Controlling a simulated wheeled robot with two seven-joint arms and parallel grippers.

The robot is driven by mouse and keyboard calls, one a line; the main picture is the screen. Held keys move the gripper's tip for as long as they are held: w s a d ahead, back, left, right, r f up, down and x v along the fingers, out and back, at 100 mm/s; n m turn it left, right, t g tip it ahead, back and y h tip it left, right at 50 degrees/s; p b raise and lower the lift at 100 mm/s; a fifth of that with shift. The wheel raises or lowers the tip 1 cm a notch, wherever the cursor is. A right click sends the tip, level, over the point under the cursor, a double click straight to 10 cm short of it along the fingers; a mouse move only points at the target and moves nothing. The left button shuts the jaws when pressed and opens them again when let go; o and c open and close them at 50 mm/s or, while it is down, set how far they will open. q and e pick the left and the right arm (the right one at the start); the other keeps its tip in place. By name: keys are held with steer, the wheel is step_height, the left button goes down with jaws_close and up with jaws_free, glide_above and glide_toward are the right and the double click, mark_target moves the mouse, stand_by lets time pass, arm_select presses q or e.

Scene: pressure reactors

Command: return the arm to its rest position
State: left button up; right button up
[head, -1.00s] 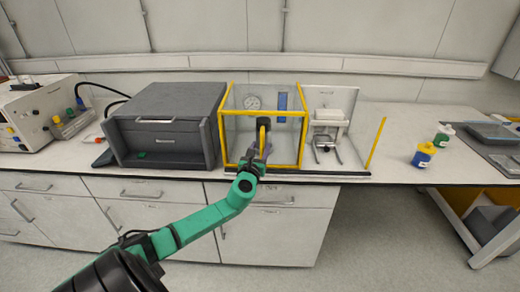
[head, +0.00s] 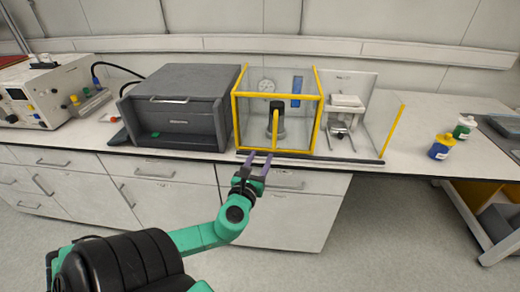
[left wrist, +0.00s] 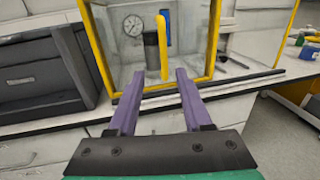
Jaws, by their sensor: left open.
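My left arm reaches up from the bottom of the head view. Its gripper (head: 258,164) is open and empty, with two purple fingers apart. It is in front of the bench edge, just short of a yellow-framed clear enclosure (head: 236,122). In the left wrist view the open fingers (left wrist: 154,88) point toward that enclosure (left wrist: 213,40). A dark cylindrical vessel (head: 277,122) stands inside the enclosure, with a gauge (head: 267,86) behind it. The vessel also shows in the left wrist view (left wrist: 150,52), partly behind a yellow upright bar (left wrist: 163,48). My right gripper is not in view.
A dark grey cabinet (head: 180,96) stands left of the enclosure. To the right are an open clear-panelled stand (head: 346,102), a blue-yellow bottle (head: 439,150) and a green-capped bottle (head: 463,128). White drawers (head: 285,215) lie below the bench.

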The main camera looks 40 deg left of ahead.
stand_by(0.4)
arm_select(q)
steer(key=s+a+f+n+g+h, duration=0.1)
steer(key=s+a+f+n+g, duration=0.2)
steer(key=f, duration=0.8)
steer(key=s+a+f+n+g, duration=0.25)
steer(key=s+f+n, duration=0.2)
steer(key=f, duration=0.55)
steer(key=s+a+f+n+g+h, duration=0.1)
steer(key=s+a+f+n+g, duration=0.25)
steer(key=f, duration=0.75)
steer(key=s+d+f+n+g+h, duration=0.25)
steer(key=s+d+f+n, duration=0.5)
steer(key=f, duration=0.45)
steer(key=s+d+f+n+g+h, duration=0.3)
steer(key=s+d+f+n, duration=0.6)
steer(key=s+d, duration=0.4)
steer(key=shift+s+f+n+g, duration=0.35)
steer(key=shift+s+n, duration=0.1)
steer(key=shift+s, duration=0.35)
steer(key=shift+s, duration=0.1)
